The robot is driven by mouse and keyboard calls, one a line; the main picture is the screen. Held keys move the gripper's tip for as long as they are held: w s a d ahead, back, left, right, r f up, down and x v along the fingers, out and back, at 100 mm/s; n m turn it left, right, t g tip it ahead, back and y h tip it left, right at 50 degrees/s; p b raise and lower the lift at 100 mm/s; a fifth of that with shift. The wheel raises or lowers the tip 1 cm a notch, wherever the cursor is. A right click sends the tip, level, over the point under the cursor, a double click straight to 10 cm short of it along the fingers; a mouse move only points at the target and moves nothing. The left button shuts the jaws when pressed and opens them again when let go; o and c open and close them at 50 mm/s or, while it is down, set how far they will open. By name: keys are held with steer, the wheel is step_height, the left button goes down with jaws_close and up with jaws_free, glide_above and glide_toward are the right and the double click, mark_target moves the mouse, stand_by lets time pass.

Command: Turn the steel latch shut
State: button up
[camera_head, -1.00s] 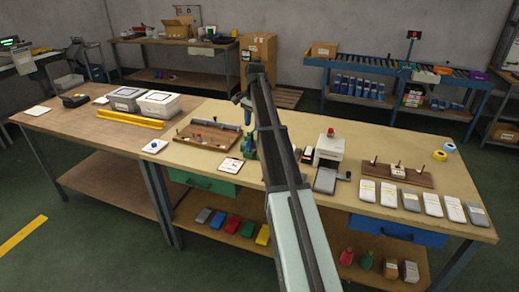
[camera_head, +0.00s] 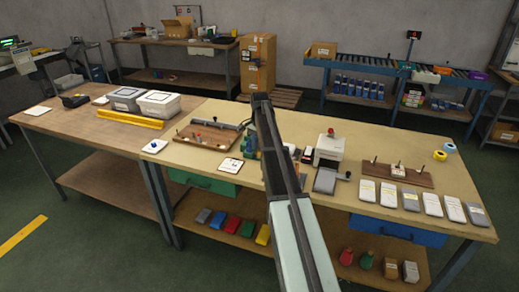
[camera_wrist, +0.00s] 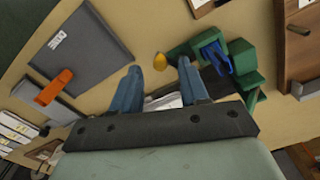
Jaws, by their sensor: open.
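My gripper (camera_wrist: 157,80) shows in the wrist view with its two blue fingers apart. It points down over the tan bench top. A small yellow knob (camera_wrist: 160,61) shows between the fingertips, and a pale, silvery piece lies lower between the fingers, partly hidden by the gripper. I cannot tell whether that piece is the steel latch. A green fixture (camera_wrist: 243,58) with a blue part stands just right of the fingers. In the head view the green fixture (camera_head: 251,145) is partly behind my arm, which makes the gripper hard to see there.
A dark grey plate (camera_wrist: 82,45) and an orange handle (camera_wrist: 54,87) lie left in the wrist view. A wooden board (camera_wrist: 292,45) is at right. In the head view, a white machine (camera_head: 330,148) and a pegged board (camera_head: 420,178) stand right of my arm.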

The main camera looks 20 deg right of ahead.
steer(key=shift+f, duration=0.85)
steer(key=shift+c, duration=0.3)
jaws_close()
